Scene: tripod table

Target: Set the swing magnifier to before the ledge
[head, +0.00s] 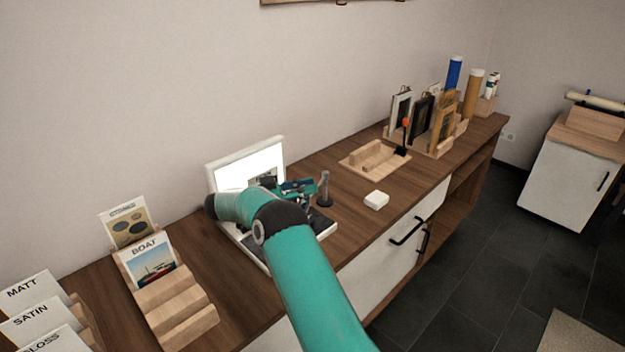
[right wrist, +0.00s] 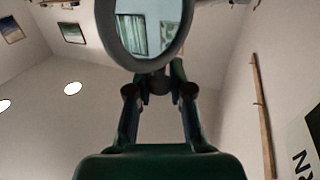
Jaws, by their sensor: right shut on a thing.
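The swing magnifier shows in the right wrist view as a round lens in a grey rim (right wrist: 183,40), directly beyond my fingertips. In the head view my right gripper (head: 297,187) is partly hidden by my teal arm, in front of a white-framed board (head: 277,148). In the right wrist view its fingers (right wrist: 158,88) close together just below the rim, shut on the magnifier. A short dark post with a round base (head: 325,190) stands just right of the gripper. I cannot make out which edge is the ledge. My left gripper is not in view.
A stepped wooden card rack (head: 180,305) stands at the left, with more cards near the corner. Frames and tubes stand at the far end. The counter's front edge is near.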

